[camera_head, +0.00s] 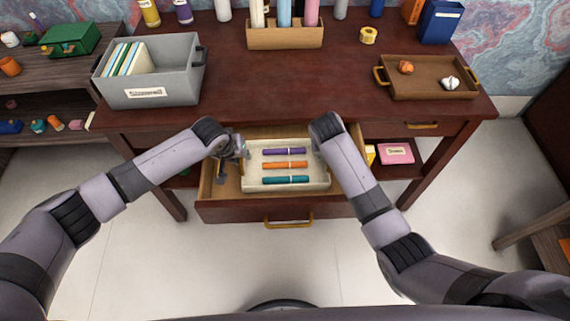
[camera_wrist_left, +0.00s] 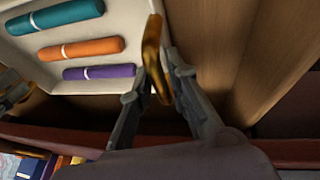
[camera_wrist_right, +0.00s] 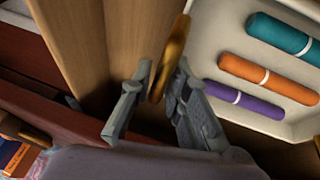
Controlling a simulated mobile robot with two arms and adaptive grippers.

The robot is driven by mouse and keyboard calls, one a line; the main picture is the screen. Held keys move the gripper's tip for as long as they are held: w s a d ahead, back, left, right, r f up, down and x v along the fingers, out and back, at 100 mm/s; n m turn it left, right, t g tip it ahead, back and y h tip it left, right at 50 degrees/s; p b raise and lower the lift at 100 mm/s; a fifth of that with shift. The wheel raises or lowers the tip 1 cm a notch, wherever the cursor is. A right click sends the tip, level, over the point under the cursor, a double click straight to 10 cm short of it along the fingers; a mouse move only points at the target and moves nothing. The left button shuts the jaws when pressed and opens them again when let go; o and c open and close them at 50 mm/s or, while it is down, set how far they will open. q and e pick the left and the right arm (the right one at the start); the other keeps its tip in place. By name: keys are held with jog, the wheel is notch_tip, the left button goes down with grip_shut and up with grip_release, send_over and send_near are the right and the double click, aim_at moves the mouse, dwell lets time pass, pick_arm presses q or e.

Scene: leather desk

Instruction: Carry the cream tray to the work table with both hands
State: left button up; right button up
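The cream tray (camera_head: 256,184) is inside the open desk drawer, with purple (camera_head: 284,151), orange (camera_head: 285,165) and teal (camera_head: 286,180) marker-like cylinders lying in it. My left gripper (camera_head: 237,150) is at the tray's left end. In the left wrist view its fingers (camera_wrist_left: 155,75) close on a gold handle (camera_wrist_left: 152,40). My right gripper is hidden behind its arm in the head view. In the right wrist view its fingers (camera_wrist_right: 163,75) close on the other gold handle (camera_wrist_right: 175,45). I cannot tell whether the tray touches the drawer bottom.
The drawer front (camera_head: 240,212) is pulled out toward me. On the dark red desk (camera_head: 280,90) stand a grey file box (camera_head: 180,90), a brown tray (camera_head: 430,90) with two small objects, and a bottle holder (camera_head: 285,37). The desk's middle is clear. A shelf (camera_head: 45,85) stands left.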

pick_arm(q)
grip_shut()
pick_arm(e)
grip_shut()
pick_arm(q)
jog(key=shift+r, duration=0.1)
pick_arm(e)
jog(key=shift+r, duration=0.1)
